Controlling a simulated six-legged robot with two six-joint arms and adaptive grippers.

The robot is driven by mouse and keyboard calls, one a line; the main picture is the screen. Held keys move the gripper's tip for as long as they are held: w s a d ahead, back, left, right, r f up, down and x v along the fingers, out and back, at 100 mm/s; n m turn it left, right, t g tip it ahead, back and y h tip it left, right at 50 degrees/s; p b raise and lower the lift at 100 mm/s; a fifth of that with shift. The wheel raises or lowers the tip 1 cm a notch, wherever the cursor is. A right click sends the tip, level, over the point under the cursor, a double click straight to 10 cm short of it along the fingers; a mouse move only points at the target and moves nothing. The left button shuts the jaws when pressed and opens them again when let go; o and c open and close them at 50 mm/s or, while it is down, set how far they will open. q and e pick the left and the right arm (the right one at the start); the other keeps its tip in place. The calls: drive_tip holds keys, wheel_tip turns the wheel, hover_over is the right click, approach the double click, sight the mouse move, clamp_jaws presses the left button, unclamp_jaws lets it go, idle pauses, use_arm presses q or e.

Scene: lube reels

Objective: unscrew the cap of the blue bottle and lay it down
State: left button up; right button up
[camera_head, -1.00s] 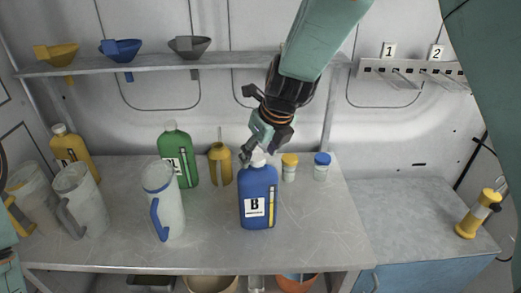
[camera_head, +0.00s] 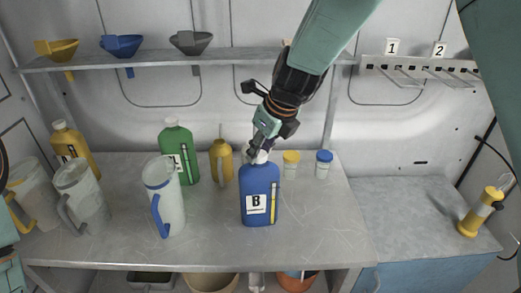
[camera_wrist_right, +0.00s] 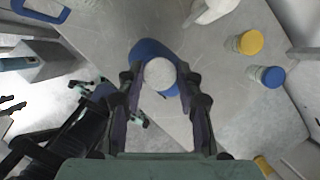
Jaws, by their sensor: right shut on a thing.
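The blue bottle (camera_head: 259,190), with a white label marked B, stands upright on the table. Its white cap (camera_wrist_right: 160,74) is on top, and in the head view it is mostly covered by my right gripper. My right gripper (camera_head: 262,148) comes down from above and is shut on the cap, with one finger on each side of it. In the right wrist view, my right gripper (camera_wrist_right: 160,82) has the cap between its fingertips, and the blue bottle (camera_wrist_right: 150,50) shows below. My left gripper cannot be made out in the head view.
A yellow-lidded jar (camera_head: 291,164) and a blue-lidded jar (camera_head: 324,164) stand right of the bottle. A green bottle (camera_head: 177,150), a small yellow oil can (camera_head: 221,162) and a blue-handled jug (camera_head: 166,200) stand left. The table (camera_head: 320,220) is clear at its front right.

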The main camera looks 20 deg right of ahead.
drive_tip(key=n+y, duration=0.1)
drive_tip(key=n, duration=0.1)
drive_tip(key=shift+d+n+g, duration=0.1)
drive_tip(key=shift+n+g, duration=0.2)
drive_tip(key=shift+n, duration=0.1)
drive_tip(key=shift+f, duration=0.1)
drive_tip(key=shift+n, duration=0.3)
drive_tip(key=n+g+y+p, duration=0.1)
drive_tip(key=n+p, duration=0.1)
drive_tip(key=n, duration=0.1)
drive_tip(key=shift+w+n+g+p, duration=0.1)
drive_tip(key=shift+n+g+p, duration=0.25)
drive_tip(key=shift+n, duration=0.55)
